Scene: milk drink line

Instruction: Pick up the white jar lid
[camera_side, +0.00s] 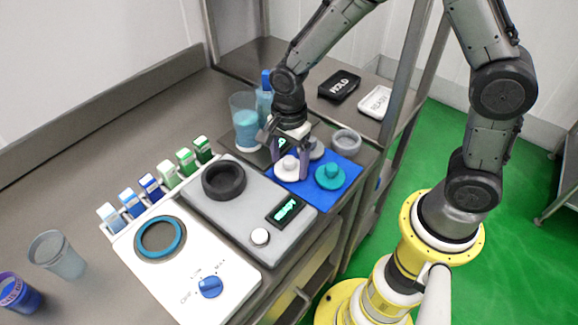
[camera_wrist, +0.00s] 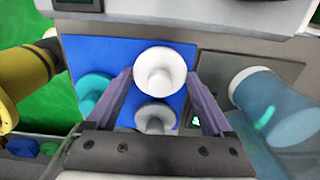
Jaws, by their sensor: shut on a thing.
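The white jar lid (camera_side: 288,170) has a round knob and is at the blue mat (camera_side: 300,188). In the wrist view the white lid (camera_wrist: 160,70) sits between the fingertips, which reach its two sides. My gripper (camera_side: 289,163) points down and is shut on this lid; it also shows in the wrist view (camera_wrist: 160,78). I cannot tell whether the lid touches the mat or is slightly above it. A light grey lid (camera_wrist: 155,118) lies close beside it, and a teal lid (camera_side: 330,176) lies on the mat to the right.
A grey ring-shaped piece (camera_side: 346,140) stands behind the teal lid. A tall cup of blue liquid (camera_side: 246,125) and a blue bottle (camera_side: 264,100) stand close behind my gripper. A grey scale (camera_side: 215,205) with a black ring (camera_side: 223,181) lies to the left.

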